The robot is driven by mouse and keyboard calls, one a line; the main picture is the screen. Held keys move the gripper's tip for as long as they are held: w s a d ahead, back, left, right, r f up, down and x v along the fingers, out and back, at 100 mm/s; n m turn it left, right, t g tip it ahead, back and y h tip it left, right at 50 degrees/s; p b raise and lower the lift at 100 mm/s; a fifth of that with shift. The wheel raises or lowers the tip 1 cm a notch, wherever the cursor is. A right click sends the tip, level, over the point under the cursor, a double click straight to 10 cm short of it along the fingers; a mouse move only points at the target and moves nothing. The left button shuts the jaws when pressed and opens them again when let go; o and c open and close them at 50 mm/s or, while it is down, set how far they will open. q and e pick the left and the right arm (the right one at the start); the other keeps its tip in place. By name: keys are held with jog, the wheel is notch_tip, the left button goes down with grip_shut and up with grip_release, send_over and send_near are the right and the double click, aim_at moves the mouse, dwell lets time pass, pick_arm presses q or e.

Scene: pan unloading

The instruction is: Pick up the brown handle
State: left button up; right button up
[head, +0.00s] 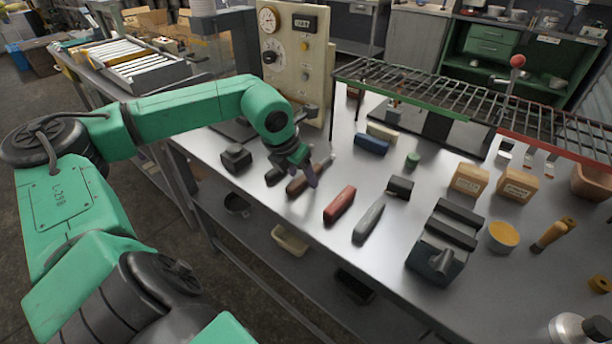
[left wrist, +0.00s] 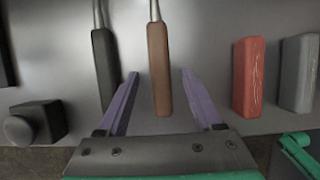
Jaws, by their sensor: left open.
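The brown handle (left wrist: 159,70) lies on the metal table in the left wrist view, with a thin metal shaft running up from its far end. It also shows in the head view (head: 297,186), partly hidden by my gripper. My left gripper (left wrist: 160,85) is open, with one purple finger on each side of the brown handle's near half. I cannot tell whether the fingers touch the handle or how high they are above the table. The gripper also shows in the head view (head: 312,175). My right gripper is in neither view.
A black handle (left wrist: 105,65) lies just left of the brown one, close to the left finger. A red block (left wrist: 248,75) and a grey block (left wrist: 298,72) lie to the right. A black knobbed block (head: 236,158) sits left. A wire rack (head: 430,92) stands behind.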

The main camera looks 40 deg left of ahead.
pick_arm(q)
grip_shut()
jog(key=shift+r, duration=0.1)
